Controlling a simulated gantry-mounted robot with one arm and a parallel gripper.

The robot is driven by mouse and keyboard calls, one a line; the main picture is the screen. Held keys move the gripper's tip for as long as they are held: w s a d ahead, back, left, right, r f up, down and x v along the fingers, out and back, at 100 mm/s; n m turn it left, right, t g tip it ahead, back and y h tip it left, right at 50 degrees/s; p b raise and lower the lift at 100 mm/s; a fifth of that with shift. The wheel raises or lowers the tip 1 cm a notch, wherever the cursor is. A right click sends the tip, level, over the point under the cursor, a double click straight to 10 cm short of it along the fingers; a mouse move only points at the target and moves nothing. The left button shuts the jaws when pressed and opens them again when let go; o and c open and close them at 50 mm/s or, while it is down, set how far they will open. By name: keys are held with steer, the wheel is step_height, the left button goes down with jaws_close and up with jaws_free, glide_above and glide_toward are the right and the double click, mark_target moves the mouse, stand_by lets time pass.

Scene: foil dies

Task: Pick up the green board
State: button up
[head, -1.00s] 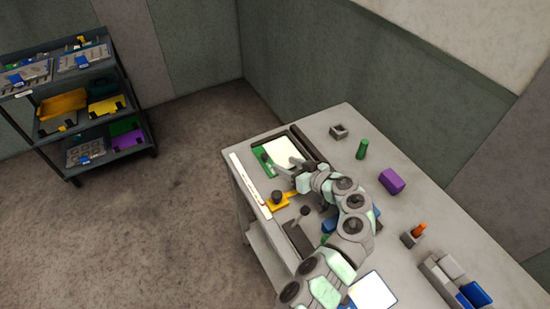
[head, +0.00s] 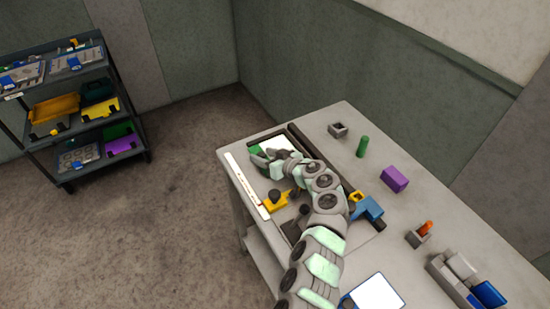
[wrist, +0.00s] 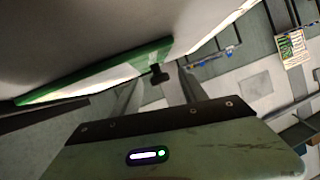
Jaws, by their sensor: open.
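The green board (head: 254,149) lies at the far left end of the table, with a white face and green edge. My gripper (head: 262,161) is over its left part and hides much of it, including its black knob in the head view. In the wrist view, the green-edged board (wrist: 100,71) crosses the upper left. A black knob (wrist: 157,74) shows between my open fingers (wrist: 155,85). I cannot tell whether the fingers touch it.
A yellow piece with a black knob (head: 275,201) and a white strip (head: 246,186) lie near the left edge. A shelf cart (head: 75,110) stands far left.

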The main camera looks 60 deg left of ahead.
jaws_close()
stand_by(0.5)
